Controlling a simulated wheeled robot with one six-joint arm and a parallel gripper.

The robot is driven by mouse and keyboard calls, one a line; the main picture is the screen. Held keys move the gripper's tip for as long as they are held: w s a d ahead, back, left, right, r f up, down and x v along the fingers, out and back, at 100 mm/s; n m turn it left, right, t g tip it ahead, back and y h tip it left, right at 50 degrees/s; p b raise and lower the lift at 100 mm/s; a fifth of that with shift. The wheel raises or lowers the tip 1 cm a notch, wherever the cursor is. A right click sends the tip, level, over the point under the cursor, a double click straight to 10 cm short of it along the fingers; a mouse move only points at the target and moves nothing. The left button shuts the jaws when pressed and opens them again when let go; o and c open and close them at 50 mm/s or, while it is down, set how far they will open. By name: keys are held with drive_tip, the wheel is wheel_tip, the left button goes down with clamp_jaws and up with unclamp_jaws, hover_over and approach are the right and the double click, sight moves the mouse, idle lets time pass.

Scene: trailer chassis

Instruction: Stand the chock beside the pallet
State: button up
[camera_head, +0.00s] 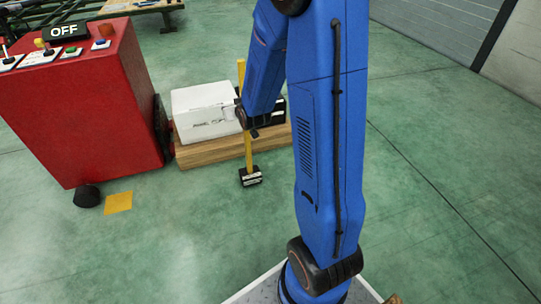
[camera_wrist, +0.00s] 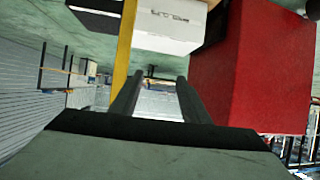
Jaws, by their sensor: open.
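The chock is most likely the black block (camera_head: 250,177) with a white label and a tall yellow handle (camera_head: 247,150). It stands upright on the green floor, just in front of the wooden pallet (camera_head: 205,153). The handle also shows in the wrist view (camera_wrist: 126,40), running down to the left finger. My gripper (camera_wrist: 156,80) is open, with nothing visible between its fingers. The handle is beside the left finger; I cannot tell whether they touch. In the head view, my arm's end is close to the handle and my fingers are hard to make out.
A white box (camera_head: 200,108) sits on the pallet, with a dark item partly behind my arm. A red control cabinet (camera_head: 85,110) with an OFF sign stands left of it. A black lump (camera_head: 87,196) and a yellow floor square (camera_head: 118,203) lie in front. The right floor is clear.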

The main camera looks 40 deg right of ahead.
drive_tip(key=s+a+r+g, duration=0.2)
drive_tip(key=s+a+r, duration=0.1)
drive_tip(key=s, duration=1.1)
drive_tip(key=s+a+r+n+g+y, duration=0.1)
drive_tip(key=s+a+r+g, duration=0.2)
drive_tip(key=s, duration=1)
drive_tip(key=s+a+r+g+y, duration=0.1)
drive_tip(key=s+a+r, duration=0.4)
drive_tip(key=s, duration=0.9)
wheel_tip(320, 180, up, 2)
drive_tip(key=shift+s+r+n+g, duration=0.1)
drive_tip(key=shift+s+n+g, duration=0.3)
drive_tip(key=shift+g, duration=0.5)
drive_tip(key=shift+w+a, duration=0.1)
